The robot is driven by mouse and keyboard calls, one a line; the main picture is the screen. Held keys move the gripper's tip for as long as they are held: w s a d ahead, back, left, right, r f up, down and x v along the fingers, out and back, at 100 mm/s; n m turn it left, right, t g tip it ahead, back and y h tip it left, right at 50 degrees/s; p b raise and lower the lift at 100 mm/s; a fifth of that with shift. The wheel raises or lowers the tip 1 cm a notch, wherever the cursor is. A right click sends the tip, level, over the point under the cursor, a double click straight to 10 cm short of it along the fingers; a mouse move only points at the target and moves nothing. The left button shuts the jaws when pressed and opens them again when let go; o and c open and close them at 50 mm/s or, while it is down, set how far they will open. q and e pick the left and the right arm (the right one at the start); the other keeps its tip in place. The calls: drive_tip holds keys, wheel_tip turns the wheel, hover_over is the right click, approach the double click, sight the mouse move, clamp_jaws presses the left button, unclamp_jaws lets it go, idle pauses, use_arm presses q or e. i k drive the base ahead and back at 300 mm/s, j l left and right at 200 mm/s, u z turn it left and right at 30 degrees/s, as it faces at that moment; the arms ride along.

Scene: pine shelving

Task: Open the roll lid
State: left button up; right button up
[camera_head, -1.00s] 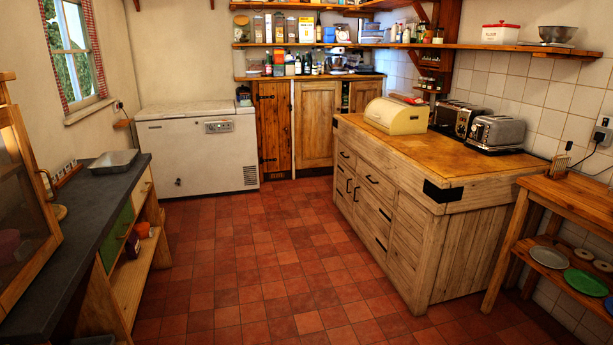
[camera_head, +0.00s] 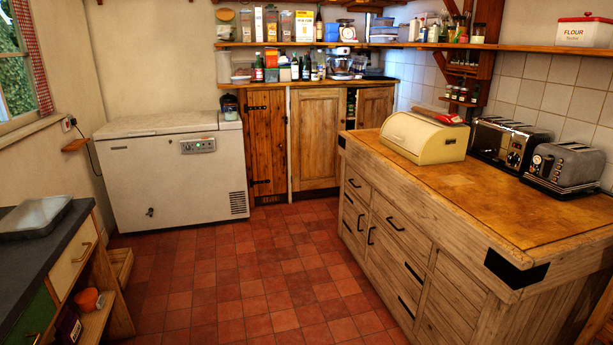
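The cream bread bin with a curved roll lid (camera_head: 420,138) stands on the far part of the wooden worktop of the island (camera_head: 470,195). Its lid appears shut, with the rounded front facing left and toward me. A red and white item (camera_head: 437,115) lies on top of the bin. Neither of my grippers shows in the head view.
Two toasters (camera_head: 508,143) (camera_head: 563,168) stand right of the bin against the tiled wall. The island's drawers (camera_head: 395,225) face the open tiled floor (camera_head: 245,275). A white chest freezer (camera_head: 172,170) stands at the back left, and a dark counter (camera_head: 45,250) is at the left edge.

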sight(409, 132)
drive_tip(key=i, duration=1.9)
